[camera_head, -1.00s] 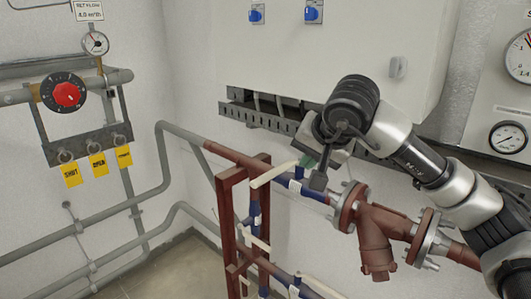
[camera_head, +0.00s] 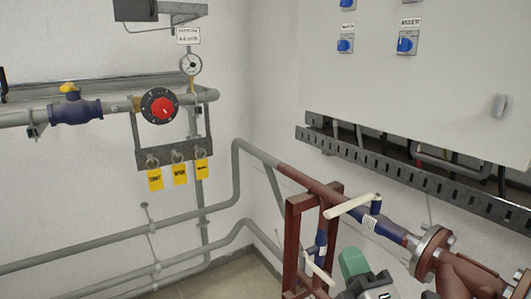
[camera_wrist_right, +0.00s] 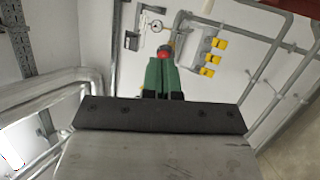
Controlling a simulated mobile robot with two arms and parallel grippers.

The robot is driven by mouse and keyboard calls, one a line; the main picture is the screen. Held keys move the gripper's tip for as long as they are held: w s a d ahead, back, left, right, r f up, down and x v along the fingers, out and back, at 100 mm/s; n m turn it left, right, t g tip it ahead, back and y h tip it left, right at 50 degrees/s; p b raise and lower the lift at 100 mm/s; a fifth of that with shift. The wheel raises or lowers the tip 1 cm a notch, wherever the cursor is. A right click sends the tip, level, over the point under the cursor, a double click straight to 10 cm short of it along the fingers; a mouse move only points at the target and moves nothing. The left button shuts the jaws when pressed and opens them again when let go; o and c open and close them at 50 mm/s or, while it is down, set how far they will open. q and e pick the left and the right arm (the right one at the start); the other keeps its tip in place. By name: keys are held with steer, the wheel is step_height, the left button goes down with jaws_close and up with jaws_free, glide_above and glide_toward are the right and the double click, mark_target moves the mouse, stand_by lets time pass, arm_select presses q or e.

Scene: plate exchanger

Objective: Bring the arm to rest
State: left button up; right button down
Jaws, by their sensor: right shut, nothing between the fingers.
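My right gripper (camera_head: 353,263) shows at the bottom of the head view, right of centre, as green fingers on a grey and black body; most of the arm is out of the picture. In the right wrist view its green fingers (camera_wrist_right: 163,76) are together with nothing between them. The fingers point toward the wall with the red knob (camera_wrist_right: 165,52), which shows just past their tips. My left gripper is not in view.
A red pipe frame (camera_head: 300,230) and a white-levered valve (camera_head: 352,206) stand close to the gripper, with a flanged red pipe (camera_head: 465,275) at right. A black dial with a red knob (camera_head: 161,106) and yellow tags (camera_head: 180,174) are on the left wall. A white cabinet (camera_head: 450,90) hangs above.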

steer(key=s+d+f+m+g+h, duration=0.2)
steer(key=f+m+g, duration=0.15)
steer(key=f, duration=0.25)
steer(key=s+d+f+m+g+h, duration=0.2)
steer(key=s+f+m+g, duration=0.1)
steer(key=f+m, duration=0.25)
steer(key=s+d+f+m+g+h, duration=0.2)
steer(key=f+m+g, duration=0.15)
steer(key=f, duration=0.25)
steer(key=s+f+m+g+y, duration=0.1)
steer(key=s+f+m+g, duration=0.7)
steer(key=s, duration=0.9)
step_height(320, 180, down, 29)
steer(key=n+g, duration=0.2)
steer(key=s+d+f+g, duration=0.1)
steer(key=s+d+f, duration=0.1)
steer(key=s+f, duration=1.4)
steer(key=shift+s+d, duration=0.2)
steer(key=shift+d, duration=0.15)
